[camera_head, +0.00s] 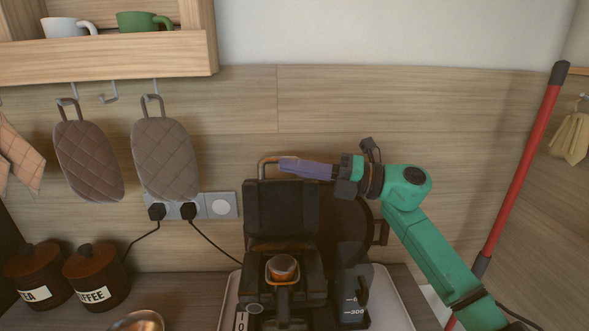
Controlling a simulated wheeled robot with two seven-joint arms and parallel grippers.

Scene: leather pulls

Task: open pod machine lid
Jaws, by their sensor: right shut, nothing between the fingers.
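The black pod machine (285,300) stands on a tray at the bottom middle. Its lid (280,215) stands up at the back, and the open top shows a copper-coloured round piece (283,268) in the chamber. A curved metal handle (266,160) sticks up at the lid's top edge. My right gripper (284,165) comes in from the right with its purple fingers shut, just above the lid's top edge by the handle. I cannot tell whether the fingers touch the handle. They hold nothing. My left gripper is not in view.
A clear, dark water tank (353,305) is at the machine's right. Two lidded canisters (96,277) and a copper bowl (137,322) are at left. Quilted mitts (166,160) hang under a shelf (110,60). A red-handled pole (520,165) leans at right.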

